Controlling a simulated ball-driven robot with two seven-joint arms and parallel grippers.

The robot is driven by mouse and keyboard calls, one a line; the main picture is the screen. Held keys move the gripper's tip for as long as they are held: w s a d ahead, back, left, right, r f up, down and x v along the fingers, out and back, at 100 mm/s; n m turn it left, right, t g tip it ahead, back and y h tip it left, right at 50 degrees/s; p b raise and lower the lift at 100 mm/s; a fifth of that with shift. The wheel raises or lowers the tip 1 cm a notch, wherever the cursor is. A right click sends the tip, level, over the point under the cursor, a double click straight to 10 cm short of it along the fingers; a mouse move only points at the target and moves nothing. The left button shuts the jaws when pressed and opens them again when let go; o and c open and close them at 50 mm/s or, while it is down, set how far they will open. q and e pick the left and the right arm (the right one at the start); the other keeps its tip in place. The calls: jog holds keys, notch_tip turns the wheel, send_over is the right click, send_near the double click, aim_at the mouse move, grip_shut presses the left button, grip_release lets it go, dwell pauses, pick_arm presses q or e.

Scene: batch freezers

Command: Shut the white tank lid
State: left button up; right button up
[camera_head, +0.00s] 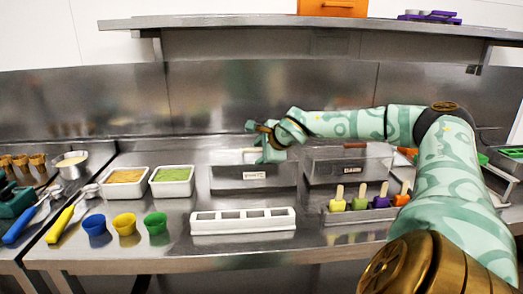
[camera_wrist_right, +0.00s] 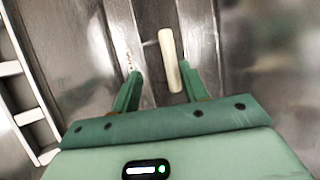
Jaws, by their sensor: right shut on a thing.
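My right gripper (camera_head: 262,150) is over the left steel tank (camera_head: 252,180), which has a small label on its front. In the right wrist view, a cream-white bar handle (camera_wrist_right: 170,60) lies between the fingers of the right gripper (camera_wrist_right: 158,85), and the gripper is shut on it. A pale patch under the gripper in the head view is mostly hidden, and the lid's exact angle cannot be told. A dark teal part at the left edge looks like my left gripper (camera_head: 14,200); its fingers are not clear.
A second tank with a clear cover (camera_head: 348,163) stands to the right. In front are a white slotted holder (camera_head: 243,221) and a tray of popsicles (camera_head: 365,210). White tubs (camera_head: 172,181) and coloured cups (camera_head: 125,224) stand left. A shelf (camera_head: 300,22) overhangs the back.

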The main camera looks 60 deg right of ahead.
jog(key=p+v, duration=0.3)
jog(key=v, duration=1.3)
jog(key=shift+a, duration=0.1)
